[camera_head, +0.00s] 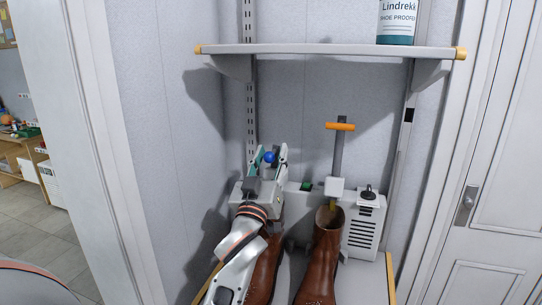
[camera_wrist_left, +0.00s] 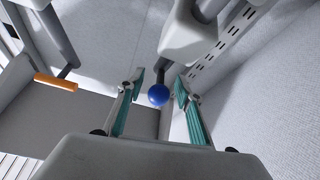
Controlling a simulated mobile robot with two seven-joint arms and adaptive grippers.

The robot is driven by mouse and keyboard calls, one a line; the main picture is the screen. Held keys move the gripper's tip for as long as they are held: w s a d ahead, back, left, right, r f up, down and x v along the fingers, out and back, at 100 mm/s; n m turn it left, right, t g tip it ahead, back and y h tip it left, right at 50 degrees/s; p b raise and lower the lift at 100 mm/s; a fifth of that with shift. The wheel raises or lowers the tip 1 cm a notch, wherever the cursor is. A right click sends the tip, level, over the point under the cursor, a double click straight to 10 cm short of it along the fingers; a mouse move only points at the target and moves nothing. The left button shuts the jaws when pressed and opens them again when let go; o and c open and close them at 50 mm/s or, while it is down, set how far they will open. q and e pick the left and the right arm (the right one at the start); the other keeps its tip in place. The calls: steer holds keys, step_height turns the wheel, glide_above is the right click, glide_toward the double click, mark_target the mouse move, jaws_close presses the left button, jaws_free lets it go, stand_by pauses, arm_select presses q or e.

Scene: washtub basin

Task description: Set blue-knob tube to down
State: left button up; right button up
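The blue knob (camera_head: 270,157) of the tube shows between the fingertips of my left gripper (camera_head: 268,160) in the head view. The gripper and arm hide most of its tube there. In the left wrist view, the blue knob (camera_wrist_left: 158,95) sits between two spread teal-padded fingers (camera_wrist_left: 158,84), with space visible on both sides. A grey bar and a pale block (camera_wrist_left: 190,36) show behind the knob. My left gripper is open. I cannot tell how far the knob lies from the fingertips in depth. My right gripper is not in view.
A second upright tube has an orange handle (camera_head: 340,126). Brown boots (camera_head: 318,262) stand before a white unit with a vented box (camera_head: 364,230) and green switch (camera_head: 305,186). A shelf (camera_head: 330,50) holding a bottle (camera_head: 397,22) spans above. Walls stand close behind and left.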

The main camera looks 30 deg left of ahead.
arm_select(q)
steer(key=shift+s+d+f, duration=0.1)
steer(key=shift+s+f, duration=0.05)
steer(key=shift+s, duration=0.05)
steer(key=v, duration=0.7)
